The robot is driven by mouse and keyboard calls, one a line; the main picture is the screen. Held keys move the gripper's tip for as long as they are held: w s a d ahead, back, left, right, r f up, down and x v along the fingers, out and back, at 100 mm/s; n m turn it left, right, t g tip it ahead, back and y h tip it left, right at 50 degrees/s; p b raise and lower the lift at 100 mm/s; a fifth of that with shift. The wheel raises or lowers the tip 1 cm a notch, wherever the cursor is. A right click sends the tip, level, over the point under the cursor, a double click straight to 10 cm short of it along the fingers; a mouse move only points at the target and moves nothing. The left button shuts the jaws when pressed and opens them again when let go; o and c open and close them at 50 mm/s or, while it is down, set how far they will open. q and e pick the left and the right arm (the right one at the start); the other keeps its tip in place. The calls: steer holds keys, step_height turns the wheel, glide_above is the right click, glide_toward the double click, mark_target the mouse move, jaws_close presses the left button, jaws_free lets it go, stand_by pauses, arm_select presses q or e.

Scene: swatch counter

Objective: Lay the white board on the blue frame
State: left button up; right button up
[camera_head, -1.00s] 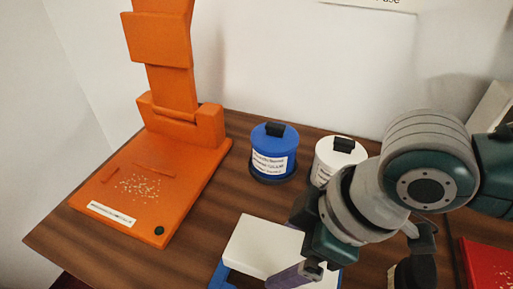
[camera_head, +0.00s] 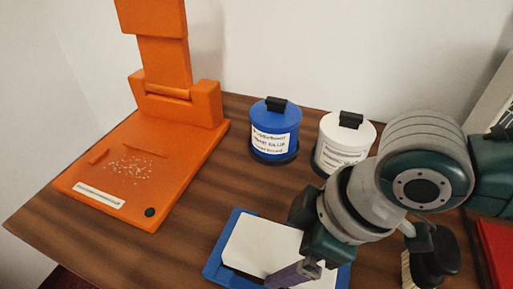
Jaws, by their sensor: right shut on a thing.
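The white board (camera_head: 262,245) is a flat pale panel at the bottom centre, over the blue frame (camera_head: 215,262). Blue shows along its left side and upper left corner, and again at the right (camera_head: 343,277). A dark gap shows below the board's near left edge; I cannot tell whether board and frame touch. My right gripper (camera_head: 296,272) reaches down from the right and is shut on the board, covering its right part. A purple-grey piece shows at the gripper's tip. My left gripper is out of view.
An orange stand (camera_head: 150,170) with a flat base is at the left. A blue canister (camera_head: 273,130) and a white canister (camera_head: 342,145) stand behind the frame. A dark brush (camera_head: 435,260) and a red object (camera_head: 494,245) are at the right. Bare wood lies left of the frame.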

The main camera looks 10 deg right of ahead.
steer(key=shift+p, duration=0.3)
steer(key=shift+f, duration=0.55)
stand_by(1.5)
steer(key=o, duration=1.2)
